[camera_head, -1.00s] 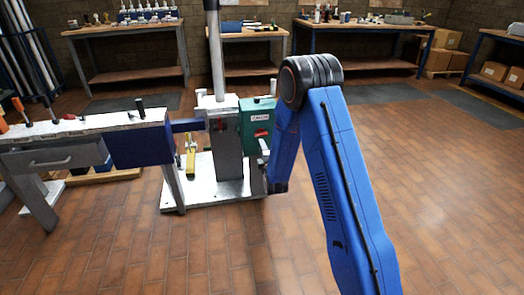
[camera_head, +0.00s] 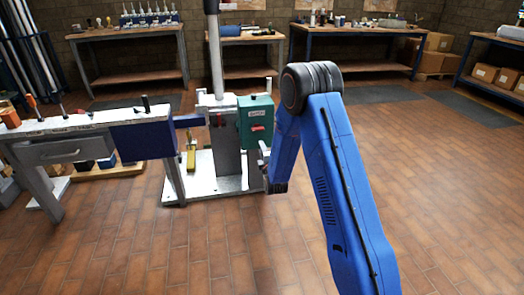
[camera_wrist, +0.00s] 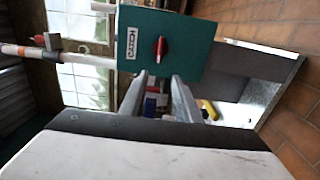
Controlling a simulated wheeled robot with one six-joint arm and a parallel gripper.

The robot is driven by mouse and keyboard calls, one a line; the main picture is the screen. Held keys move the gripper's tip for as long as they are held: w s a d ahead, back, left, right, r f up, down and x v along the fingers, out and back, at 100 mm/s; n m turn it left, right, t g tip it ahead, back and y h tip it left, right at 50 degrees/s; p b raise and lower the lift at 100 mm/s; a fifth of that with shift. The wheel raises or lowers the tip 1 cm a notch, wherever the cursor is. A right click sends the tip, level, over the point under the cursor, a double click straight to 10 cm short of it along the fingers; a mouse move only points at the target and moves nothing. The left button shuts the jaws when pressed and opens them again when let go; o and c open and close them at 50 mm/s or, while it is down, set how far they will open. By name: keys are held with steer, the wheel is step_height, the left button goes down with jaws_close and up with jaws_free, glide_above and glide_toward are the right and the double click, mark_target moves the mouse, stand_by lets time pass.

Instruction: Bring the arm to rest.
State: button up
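My blue arm rises from the lower right of the head view to a dark elbow joint, then folds down to the left. My gripper (camera_wrist: 160,98) shows in the wrist view as two grey fingers set apart, with nothing seen held between them. In the head view the gripper end is small and lies just right of the mast stand; its fingers are hard to make out there. A green switch box (camera_head: 256,122) with a red switch is fixed to the stand and shows beyond the fingers in the wrist view (camera_wrist: 185,30).
The mast (camera_head: 215,55) stands on a pale base plate (camera_head: 200,190). A workbench (camera_head: 75,130) with tools reaches it from the left. Benches (camera_head: 360,30) and cardboard boxes (camera_head: 432,60) line the back wall. The brick floor (camera_head: 450,190) at right is clear.

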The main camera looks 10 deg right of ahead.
steer(key=s+d+r+m+g, duration=0.1)
steer(key=s+r+m+g, duration=0.15)
steer(key=r, duration=0.35)
steer(key=s+d+r+m+g, duration=0.1)
steer(key=s+r+m, duration=0.1)
steer(key=s+r, duration=0.3)
steer(key=s+d+r+m+g, duration=0.1)
steer(key=s+r+m, duration=0.1)
steer(key=s+r, duration=0.3)
steer(key=s+d+r+m+g, duration=0.1)
steer(key=s+r+m+g, duration=0.15)
steer(key=s, duration=0.55)
steer(key=s+d+r+m+g, duration=0.1)
steer(key=s+m+g, duration=0.2)
steer(key=s, duration=1.7)
steer(key=s+d+r+m+g, duration=0.1)
steer(key=s+m, duration=0.5)
steer(key=s, duration=1.5)
steer(key=shift+d+r+g, duration=0.4)
steer(key=shift+d+g, duration=0.2)
steer(key=shift+g, duration=0.5)
